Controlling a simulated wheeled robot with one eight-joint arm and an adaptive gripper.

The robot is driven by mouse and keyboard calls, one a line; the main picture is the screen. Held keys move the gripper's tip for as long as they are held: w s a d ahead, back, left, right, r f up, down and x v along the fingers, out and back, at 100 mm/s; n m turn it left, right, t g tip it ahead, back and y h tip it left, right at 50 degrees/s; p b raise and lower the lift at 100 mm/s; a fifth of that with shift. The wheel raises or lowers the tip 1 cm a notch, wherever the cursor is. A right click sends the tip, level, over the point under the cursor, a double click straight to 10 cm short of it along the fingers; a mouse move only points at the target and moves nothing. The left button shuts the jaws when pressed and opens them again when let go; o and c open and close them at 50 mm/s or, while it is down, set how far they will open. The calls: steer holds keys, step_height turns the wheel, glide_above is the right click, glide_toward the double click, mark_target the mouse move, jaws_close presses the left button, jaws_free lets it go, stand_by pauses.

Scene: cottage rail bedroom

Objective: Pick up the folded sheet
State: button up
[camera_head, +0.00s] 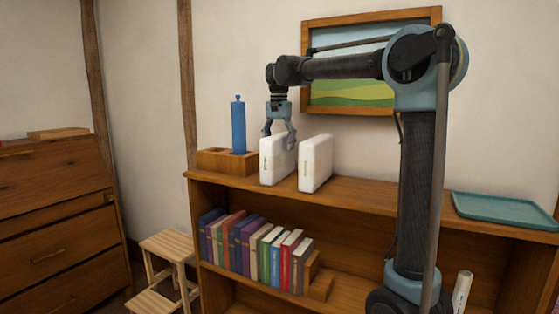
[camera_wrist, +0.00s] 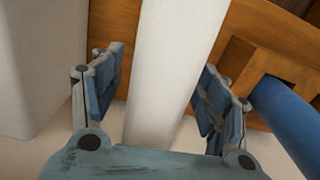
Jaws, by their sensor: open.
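Two white, folded-looking slabs stand upright side by side on top of the bookcase; the pictures do not tell which one the task means. The left slab (camera_head: 273,165) has my open gripper (camera_head: 279,136) straddling its upper part. In the wrist view this slab (camera_wrist: 168,60) runs between the two fingers of my gripper (camera_wrist: 160,85), with visible gaps on both sides. The right slab (camera_head: 316,163) stands apart from it, and shows at the left of the wrist view (camera_wrist: 38,60), outside the left finger.
A wooden holder (camera_head: 211,160) with a blue cylinder (camera_head: 238,127) stands close left of the left slab; the cylinder is near the right finger in the wrist view (camera_wrist: 290,115). A teal tray (camera_head: 505,211) lies far right. Books (camera_head: 250,248) fill the shelf below. A framed picture (camera_head: 350,92) hangs behind.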

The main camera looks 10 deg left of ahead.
steer(key=shift+f, duration=0.75)
steer(key=shift+c, duration=0.3)
steer(key=c, duration=1.6)
